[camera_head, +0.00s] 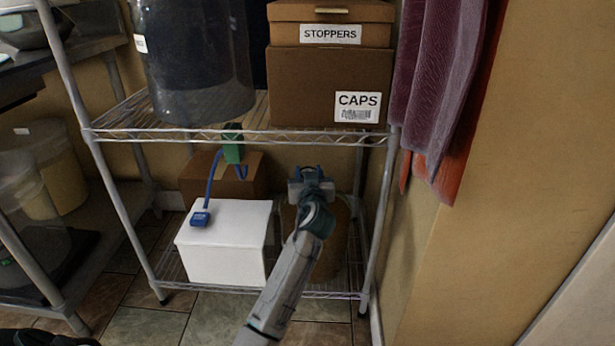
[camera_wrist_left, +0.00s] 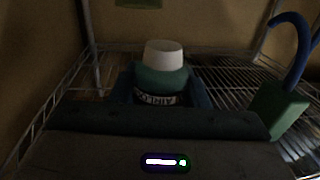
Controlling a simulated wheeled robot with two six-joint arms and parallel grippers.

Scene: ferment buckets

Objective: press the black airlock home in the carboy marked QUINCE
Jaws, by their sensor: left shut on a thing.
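My left gripper (camera_head: 311,178) is over the lower shelf, below the CAPS box. In the left wrist view its fingers (camera_wrist_left: 163,93) are shut on a teal jar (camera_wrist_left: 162,78) with a white cap (camera_wrist_left: 163,53). The dark band around the jar has a partly hidden label that seems to read AIRLO. I cannot make the jar out in the head view. No black airlock and no QUINCE mark can be made out. A large dark vessel (camera_head: 195,60) stands on the upper shelf; its small side label is too small to read. My right gripper is not in view.
The wire upper shelf (camera_head: 240,136) bears the STOPPERS box (camera_head: 283,33) and CAPS box (camera_head: 300,90). Below are a white box (camera_head: 225,255), a blue hose (camera_head: 211,178) with a green block (camera_head: 233,150), and a cardboard box (camera_head: 190,180). Purple cloth (camera_head: 440,75) hangs at right.

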